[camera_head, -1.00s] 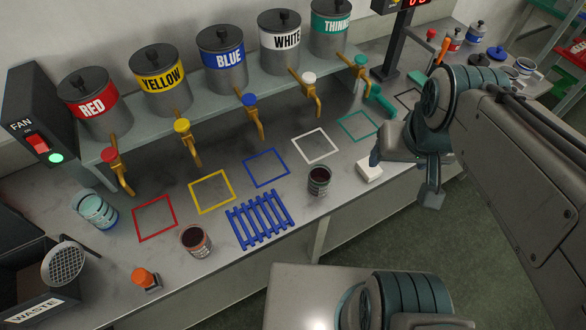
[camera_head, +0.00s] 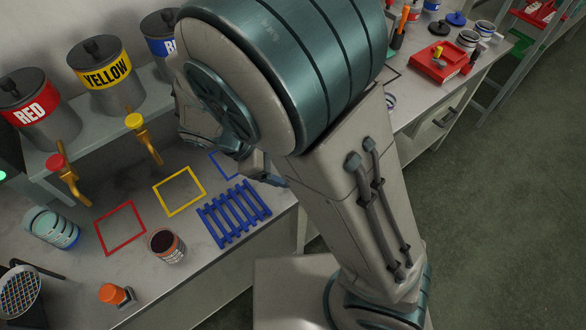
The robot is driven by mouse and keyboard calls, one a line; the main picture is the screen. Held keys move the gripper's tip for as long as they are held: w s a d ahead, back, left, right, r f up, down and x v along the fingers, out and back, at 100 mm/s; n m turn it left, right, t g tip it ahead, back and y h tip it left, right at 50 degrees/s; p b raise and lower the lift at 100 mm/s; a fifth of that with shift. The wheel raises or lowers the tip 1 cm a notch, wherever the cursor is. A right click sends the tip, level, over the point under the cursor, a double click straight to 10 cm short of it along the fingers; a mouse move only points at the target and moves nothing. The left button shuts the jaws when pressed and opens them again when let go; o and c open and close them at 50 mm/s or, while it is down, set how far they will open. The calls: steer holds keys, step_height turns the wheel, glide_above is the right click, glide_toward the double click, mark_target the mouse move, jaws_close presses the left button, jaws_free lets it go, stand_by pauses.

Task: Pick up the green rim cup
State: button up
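A second cup with dark contents and a reddish rim (camera_head: 167,246) stands between the red square and the blue rack. My gripper (camera_head: 262,168) shows only in part behind my arm, near the blue square and the back of the rack. It is apart from both cups. Its fingertips are not clear, so I cannot tell if it holds anything.
A blue slatted rack (camera_head: 234,213) lies on the bench, with a yellow square (camera_head: 180,191) and a red square (camera_head: 120,228) beside it. Taps hang below the red and yellow tanks. An orange-capped item (camera_head: 115,294) stands at the front edge. A red tray (camera_head: 440,63) is far right.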

steer(key=a+f+n+t+h, duration=0.1)
steer(key=a+n, duration=0.1)
steer(key=a+f+n+t+h+b, duration=0.1)
steer(key=a+f+n+t, duration=0.1)
steer(key=a, duration=0.1)
steer(key=a+f+n+t, duration=0.2)
steer(key=a+n, duration=0.1)
steer(key=shift+s+f+h+b, duration=0.25)
steer(key=shift+s+h+b, duration=0.05)
steer(key=shift+h, duration=0.1)
steer(key=x, duration=0.8)
steer(key=shift+w, duration=0.2)
steer(key=shift+p+x, duration=0.55)
steer(key=shift+x, duration=2.2)
steer(key=shift+s+d+r, duration=0.15)
steer(key=c, duration=1.1)
